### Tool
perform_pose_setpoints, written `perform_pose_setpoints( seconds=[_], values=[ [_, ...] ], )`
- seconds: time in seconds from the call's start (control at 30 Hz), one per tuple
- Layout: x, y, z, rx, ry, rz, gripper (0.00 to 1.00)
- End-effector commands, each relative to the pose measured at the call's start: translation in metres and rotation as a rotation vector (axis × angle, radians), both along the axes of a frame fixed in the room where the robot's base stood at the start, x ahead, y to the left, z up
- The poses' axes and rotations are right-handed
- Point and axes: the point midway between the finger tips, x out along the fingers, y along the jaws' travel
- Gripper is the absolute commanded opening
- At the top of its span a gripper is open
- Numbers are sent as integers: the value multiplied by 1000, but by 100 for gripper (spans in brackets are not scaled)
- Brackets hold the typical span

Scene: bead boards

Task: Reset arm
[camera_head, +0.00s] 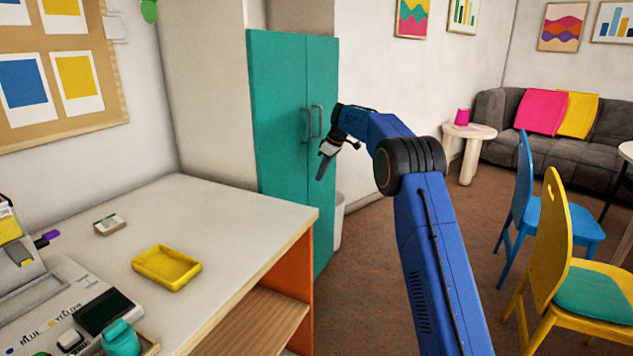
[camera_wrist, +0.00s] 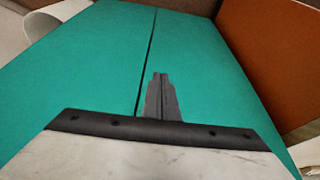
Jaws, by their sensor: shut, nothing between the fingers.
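My gripper (camera_head: 322,172) hangs at the end of my blue arm in the head view, in front of the teal cabinet (camera_head: 277,120) and to the right of the table. Its fingers point down and are shut with nothing between them. In the wrist view my gripper (camera_wrist: 160,80) shows its fingers together against the teal cabinet doors (camera_wrist: 90,75). I cannot tell how far the fingertips are from the doors.
A white-topped table (camera_head: 225,215) stands at the left with a yellow tray (camera_head: 167,267), a small box (camera_head: 110,224) and a device (camera_head: 75,315). A white bin (camera_head: 339,222) stands by the cabinet. Chairs (camera_head: 555,235) stand at the right.

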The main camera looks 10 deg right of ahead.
Motion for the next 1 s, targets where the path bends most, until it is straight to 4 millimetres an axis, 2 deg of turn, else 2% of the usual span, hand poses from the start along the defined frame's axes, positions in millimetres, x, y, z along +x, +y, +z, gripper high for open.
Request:
perform_pose_setpoints(
  seconds=[0.2, 0.47, 0.57, 0.77, 1.0],
  values=[
    [-8, -12, 34, -1, -3, -1, 0],
    [-14, -17, 52, -1, 0, -4, 0],
    [-24, -19, 63, -4, 0, -20, 0],
    [-69, -24, 96, -11, 8, -97, 0],
    [-137, -31, 132, -20, 15, -204, 0]
  ],
)
